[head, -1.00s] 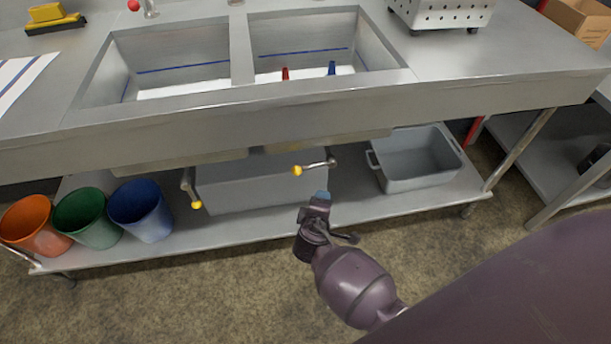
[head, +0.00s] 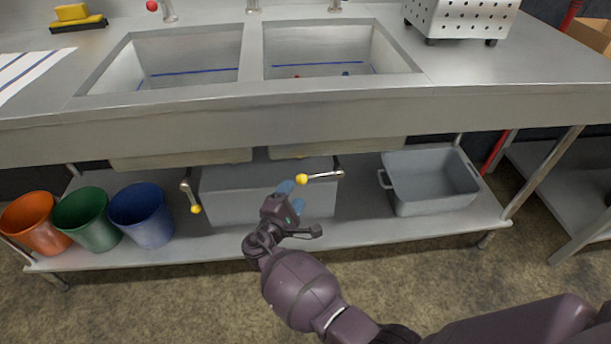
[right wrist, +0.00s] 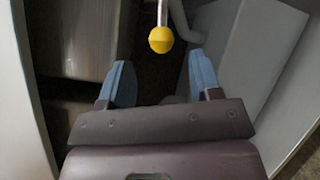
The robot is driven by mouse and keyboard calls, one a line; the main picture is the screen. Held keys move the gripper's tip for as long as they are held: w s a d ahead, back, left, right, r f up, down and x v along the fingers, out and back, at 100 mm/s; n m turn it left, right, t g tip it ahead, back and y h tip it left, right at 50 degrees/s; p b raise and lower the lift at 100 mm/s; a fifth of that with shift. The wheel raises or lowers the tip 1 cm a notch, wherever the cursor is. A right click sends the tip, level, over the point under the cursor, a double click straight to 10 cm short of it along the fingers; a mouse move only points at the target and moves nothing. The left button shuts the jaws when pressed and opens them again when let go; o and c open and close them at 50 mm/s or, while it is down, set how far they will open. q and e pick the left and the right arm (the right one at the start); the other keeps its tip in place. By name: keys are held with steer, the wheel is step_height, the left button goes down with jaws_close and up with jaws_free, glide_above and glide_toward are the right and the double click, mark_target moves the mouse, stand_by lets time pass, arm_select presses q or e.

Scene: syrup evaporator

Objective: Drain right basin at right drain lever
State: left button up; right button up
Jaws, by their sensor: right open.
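The right basin (head: 345,48) is a steel sink with a blue line along its back wall. Small red and blue items show low inside it. The right drain lever (head: 320,177) sticks out level below the basin, its yellow knob (head: 302,179) pointing left. My right gripper (head: 294,192) is open, with blue fingertips just left of and below the knob. In the right wrist view the yellow knob (right wrist: 161,39) lies ahead of my open fingers (right wrist: 159,80), in line with the gap, seemingly just beyond the tips. My left gripper is not in view.
The left drain lever (head: 191,195) hangs down to the left. Orange (head: 33,222), green (head: 87,220) and blue (head: 142,214) buckets stand on the lower shelf. A grey tub (head: 432,185) stands at right. The counter front (head: 300,115) overhangs the levers.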

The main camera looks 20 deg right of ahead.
mark_target(320, 175)
steer(key=b+x, duration=0.1)
steer(key=x, duration=0.7)
steer(key=shift+d, duration=0.2)
steer(key=shift+w+f, duration=0.1)
jaws_close()
